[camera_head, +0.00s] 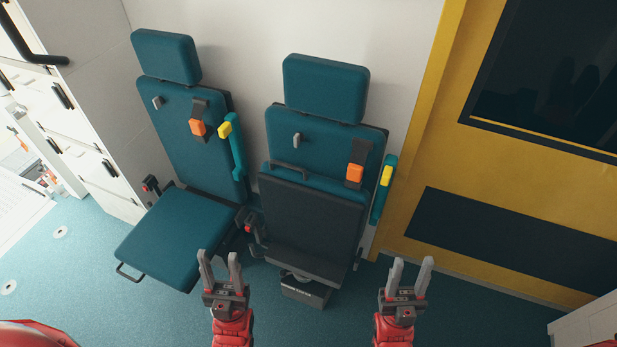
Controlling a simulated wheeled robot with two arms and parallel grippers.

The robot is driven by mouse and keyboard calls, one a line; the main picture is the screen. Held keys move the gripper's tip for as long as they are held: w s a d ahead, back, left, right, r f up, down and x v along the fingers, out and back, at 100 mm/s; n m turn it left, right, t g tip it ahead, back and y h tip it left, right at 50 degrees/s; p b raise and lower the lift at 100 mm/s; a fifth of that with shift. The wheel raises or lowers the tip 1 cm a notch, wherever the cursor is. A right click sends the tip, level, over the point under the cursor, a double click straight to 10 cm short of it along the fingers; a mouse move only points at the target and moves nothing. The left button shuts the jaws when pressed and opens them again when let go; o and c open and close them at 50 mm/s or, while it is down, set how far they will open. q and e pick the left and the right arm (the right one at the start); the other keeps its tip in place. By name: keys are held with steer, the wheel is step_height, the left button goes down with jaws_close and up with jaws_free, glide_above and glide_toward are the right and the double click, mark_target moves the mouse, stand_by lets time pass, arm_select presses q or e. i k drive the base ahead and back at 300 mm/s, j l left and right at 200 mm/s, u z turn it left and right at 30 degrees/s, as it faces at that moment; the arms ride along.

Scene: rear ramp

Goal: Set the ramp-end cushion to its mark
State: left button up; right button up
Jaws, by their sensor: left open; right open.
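Two teal seats stand against the white wall. The left seat's cushion (178,236) is folded down flat, with a wire handle at its front edge. The right seat's cushion (312,222) is folded up against its backrest, showing its dark underside and a handle at the top. I cannot tell from the picture which is the ramp-end one, and I make out no clear mark. My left gripper (219,262) is open and empty, in front of and between the seats. My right gripper (411,266) is open and empty, right of the right seat.
A yellow door or panel (408,150) with dark sections stands on the right. White cabinets (85,130) with black handles stand on the left. The blue floor (140,310) in front is clear.

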mark_target(165, 246)
steer(key=u, duration=1.6)
